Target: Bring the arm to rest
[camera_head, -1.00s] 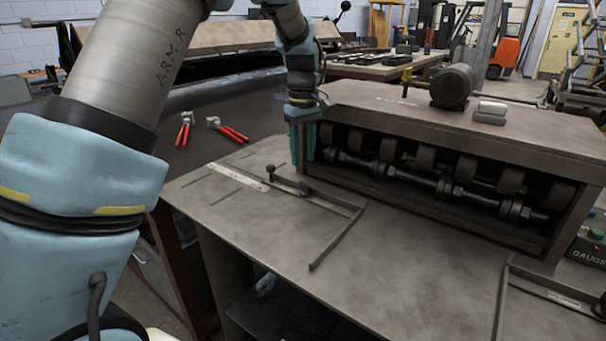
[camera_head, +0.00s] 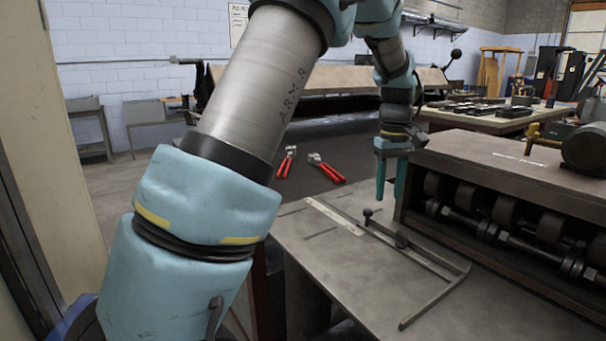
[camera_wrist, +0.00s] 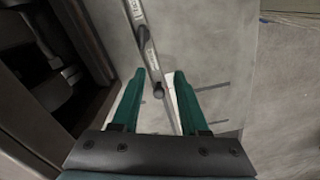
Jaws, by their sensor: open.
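My gripper (camera_head: 391,176) hangs from my bent arm, fingers pointing down, above the left part of the grey metal table (camera_head: 345,262). It is just left of the roller machine's housing (camera_head: 520,172). In the wrist view my gripper (camera_wrist: 154,98) shows two green fingers apart with nothing held between them. Below them lies a metal guide bar with a dark knob (camera_wrist: 158,91); the bar (camera_head: 436,260) also shows in the head view, flat on the table.
Two red-handled tools (camera_head: 327,168) lie on a dark surface behind the table. A motor (camera_head: 585,150) sits on top of the housing. A cluttered workbench (camera_head: 480,112) stands farther back. Open floor shows at the left by a door frame (camera_head: 60,170).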

